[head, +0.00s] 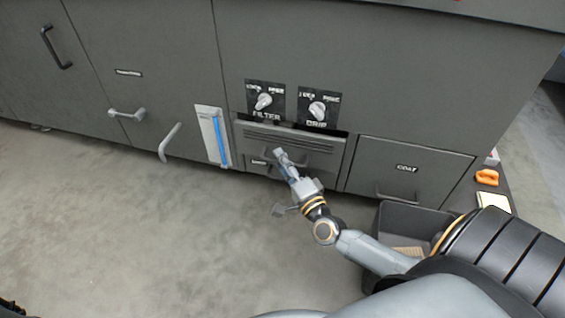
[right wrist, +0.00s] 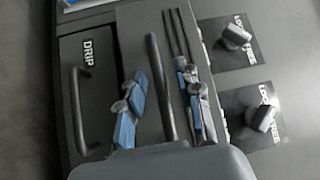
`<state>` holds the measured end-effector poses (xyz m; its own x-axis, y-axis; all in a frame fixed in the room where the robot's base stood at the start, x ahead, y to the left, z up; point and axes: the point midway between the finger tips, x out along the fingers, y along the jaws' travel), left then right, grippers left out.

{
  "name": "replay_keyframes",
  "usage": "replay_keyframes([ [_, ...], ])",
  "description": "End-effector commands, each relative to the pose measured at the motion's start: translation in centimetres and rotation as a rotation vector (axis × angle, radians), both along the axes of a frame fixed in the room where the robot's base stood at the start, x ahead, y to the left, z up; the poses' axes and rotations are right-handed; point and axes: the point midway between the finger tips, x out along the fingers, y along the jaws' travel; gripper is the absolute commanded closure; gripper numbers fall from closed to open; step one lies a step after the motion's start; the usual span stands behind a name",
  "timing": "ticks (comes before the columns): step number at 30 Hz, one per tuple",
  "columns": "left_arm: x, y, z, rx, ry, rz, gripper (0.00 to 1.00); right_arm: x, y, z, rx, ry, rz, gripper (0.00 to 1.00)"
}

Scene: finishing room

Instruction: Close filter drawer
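The filter drawer (head: 325,142) is a grey slotted front below the FILTER and DRIP knobs. It stands out a little from the cabinet, with a dark gap along its top. My right gripper (head: 284,160) is at its front. In the right wrist view the drawer's dark bar handle (right wrist: 158,75) runs between the two blue-padded fingers of my right gripper (right wrist: 162,104). The fingers are apart, one on each side of the bar, and no clear grip shows. The gripper covers part of the drawer front in the head view. My left gripper is not in view.
The FILTER knob (head: 263,101) and DRIP knob (head: 317,110) sit above. A lower drawer labelled DRIP (right wrist: 85,100) is directly below. A COLT drawer (head: 405,168) is to the right. A dark bin (head: 405,217) stands near my right arm. The floor at left is clear.

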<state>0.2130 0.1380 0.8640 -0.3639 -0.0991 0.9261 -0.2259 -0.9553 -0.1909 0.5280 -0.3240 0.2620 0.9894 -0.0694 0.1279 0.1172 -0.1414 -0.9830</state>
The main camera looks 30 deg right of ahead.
Motion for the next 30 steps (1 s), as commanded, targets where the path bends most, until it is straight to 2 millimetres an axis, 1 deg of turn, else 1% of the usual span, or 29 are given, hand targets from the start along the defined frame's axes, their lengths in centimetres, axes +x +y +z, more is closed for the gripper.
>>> replay_keyframes([
  [1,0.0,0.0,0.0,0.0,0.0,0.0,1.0,0.0,0.0,0.0,0.0,0.0,0.0,0.72],
  [2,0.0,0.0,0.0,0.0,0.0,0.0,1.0,0.0,0.0,0.0,0.0,0.0,0.0,0.78],
  [3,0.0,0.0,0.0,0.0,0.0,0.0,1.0,0.0,0.0,0.0,0.0,0.0,0.0,0.86],
  [5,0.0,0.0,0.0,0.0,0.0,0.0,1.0,0.0,0.0,0.0,0.0,0.0,0.0,0.98],
  [6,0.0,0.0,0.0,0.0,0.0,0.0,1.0,0.0,0.0,0.0,0.0,0.0,0.0,1.0],
  [15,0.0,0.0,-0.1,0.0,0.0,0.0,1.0,0.1,-0.2,0.0,-0.001,-0.001,0.0,1.0],
  [17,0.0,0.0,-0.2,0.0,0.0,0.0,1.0,0.5,-0.6,-0.1,-0.001,-0.002,0.0,1.0],
  [23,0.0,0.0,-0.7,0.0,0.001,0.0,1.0,2.5,-2.9,-0.1,-0.002,-0.001,-0.001,1.0],
  [30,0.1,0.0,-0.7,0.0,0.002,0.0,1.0,2.8,-3.4,0.0,-0.001,0.0,-0.003,1.0],
])
